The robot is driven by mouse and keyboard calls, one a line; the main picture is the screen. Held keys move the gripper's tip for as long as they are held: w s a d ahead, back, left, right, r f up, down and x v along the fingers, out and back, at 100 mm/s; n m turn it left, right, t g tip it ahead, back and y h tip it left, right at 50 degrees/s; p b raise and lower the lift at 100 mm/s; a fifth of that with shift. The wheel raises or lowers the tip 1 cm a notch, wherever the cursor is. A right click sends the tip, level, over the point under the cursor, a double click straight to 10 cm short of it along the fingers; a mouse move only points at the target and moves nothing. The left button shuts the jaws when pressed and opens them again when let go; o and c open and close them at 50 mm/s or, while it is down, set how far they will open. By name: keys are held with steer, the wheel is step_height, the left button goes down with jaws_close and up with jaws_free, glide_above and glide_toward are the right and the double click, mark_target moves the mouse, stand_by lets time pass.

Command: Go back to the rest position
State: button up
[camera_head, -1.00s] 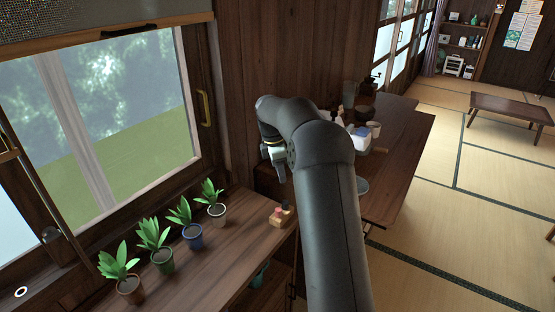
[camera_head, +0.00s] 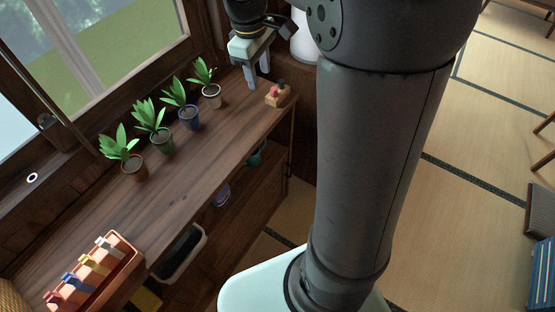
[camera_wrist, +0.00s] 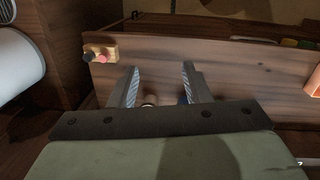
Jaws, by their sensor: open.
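My gripper (camera_head: 257,78) hangs over the far end of the wooden shelf top (camera_head: 190,185) in the head view, fingers pointing down. In the wrist view its two fingers (camera_wrist: 160,82) are apart with nothing held between them. A small wooden block (camera_head: 278,97) with a pink and a dark item in it stands just right of the gripper; it also shows at upper left in the wrist view (camera_wrist: 101,54). Parts of pots seem to show low between the fingers in the wrist view, mostly hidden by the gripper body.
Several potted plants stand in a row by the window, the nearest to the gripper in a pale pot (camera_head: 212,96). An orange rack (camera_head: 120,262) with coloured clips sits at the shelf's near end. A white cylinder (camera_head: 303,45) stands behind the gripper. Tatami floor (camera_head: 460,150) lies open at right.

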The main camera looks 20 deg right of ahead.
steer(key=s+a+f+m, duration=0.1)
steer(key=s+f+m, duration=0.1)
steer(key=s, duration=0.5)
steer(key=s+a+f+m, duration=0.2)
steer(key=s+m, duration=0.1)
steer(key=s, duration=0.4)
steer(key=s+a+f+m+y, duration=0.1)
steer(key=s+f+m, duration=0.1)
steer(key=s, duration=0.5)
steer(key=shift+a+f+m, duration=0.3)
steer(key=shift+f+m, duration=0.1)
steer(key=shift+f, duration=0.15)
steer(key=shift+s, duration=0.1)
steer(key=c, duration=0.3)
steer(key=shift+c, duration=0.2)
